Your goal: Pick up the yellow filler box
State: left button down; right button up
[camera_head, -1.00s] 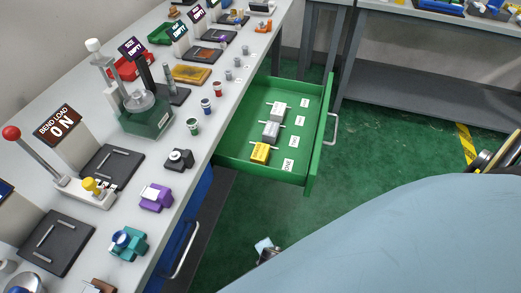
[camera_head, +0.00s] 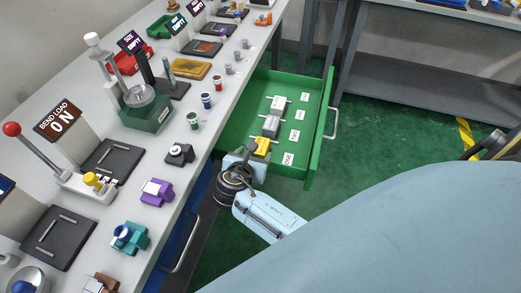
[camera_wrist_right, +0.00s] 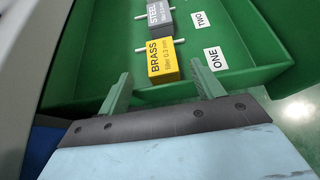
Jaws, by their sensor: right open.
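The yellow filler box (camera_head: 262,145), marked BRASS, lies in the open green drawer (camera_head: 314,165) at its near end. It also shows in the right wrist view (camera_wrist_right: 163,58), with a pale rod along its far side. My right gripper (camera_wrist_right: 161,92) is open. Its two green fingers are apart, on the near side of the yellow box, with the box beyond and between their lines; nothing is held. In the head view my right gripper (camera_head: 245,160) is at the drawer's near left corner and partly hides the box. My left gripper is not in view.
A grey filler box (camera_head: 271,126), marked STEEL in the wrist view, and a paler box (camera_head: 279,104) lie farther back in the drawer. Number cards (camera_head: 289,159) lie beside the boxes. The workbench (camera_head: 180,215) with fixtures and spools runs along the left.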

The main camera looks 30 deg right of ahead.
aim_at(259, 149)
jog(key=b+x, duration=0.1)
jog(key=x, duration=0.4)
jog(key=shift+w+d+f, duration=0.15)
jog(key=shift+w+d, duration=0.05)
jog(key=shift+d, duration=0.1)
jog(key=c, duration=1.1)
